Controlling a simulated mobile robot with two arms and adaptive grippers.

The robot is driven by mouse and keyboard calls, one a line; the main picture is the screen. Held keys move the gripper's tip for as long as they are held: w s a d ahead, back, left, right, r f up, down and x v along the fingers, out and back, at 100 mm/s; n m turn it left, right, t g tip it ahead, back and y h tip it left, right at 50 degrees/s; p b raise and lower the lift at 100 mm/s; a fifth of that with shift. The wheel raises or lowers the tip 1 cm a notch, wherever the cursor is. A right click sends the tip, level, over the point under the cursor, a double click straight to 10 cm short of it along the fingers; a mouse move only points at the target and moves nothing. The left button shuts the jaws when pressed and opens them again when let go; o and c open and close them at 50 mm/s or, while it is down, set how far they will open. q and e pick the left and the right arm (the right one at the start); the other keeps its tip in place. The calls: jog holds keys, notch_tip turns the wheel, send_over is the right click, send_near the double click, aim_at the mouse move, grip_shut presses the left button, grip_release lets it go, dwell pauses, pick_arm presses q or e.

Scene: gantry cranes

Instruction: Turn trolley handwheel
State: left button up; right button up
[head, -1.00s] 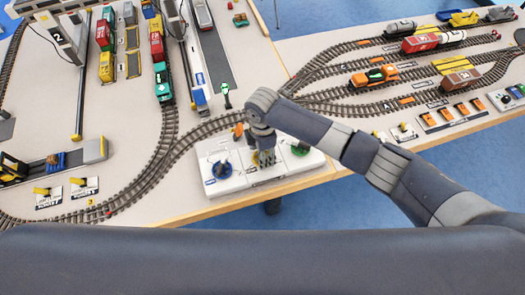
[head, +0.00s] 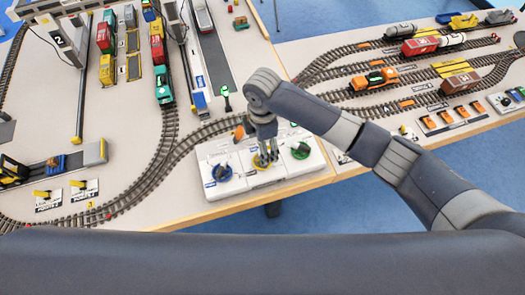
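A white control panel (head: 240,187) at the table's front edge carries three handwheels in a row. The blue handwheel (head: 222,173) is on the left, the yellow handwheel (head: 261,161) in the middle and the green handwheel (head: 299,151) on the right. The panel labels are too small to read. My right gripper (head: 268,153) points down at the yellow handwheel and partly hides it. I cannot tell whether its fingers touch the wheel or how far apart they are. My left gripper is not in view.
Curved model tracks (head: 165,165) run behind and left of the panel. Container wagons (head: 160,60) stand at the back left. An orange locomotive (head: 374,79) and wagons are at the right. A yellow forklift (head: 13,170) is at the far left.

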notch_tip(320, 180, up, 5)
jog(key=shift+r, duration=0.1)
dwell(1.4)
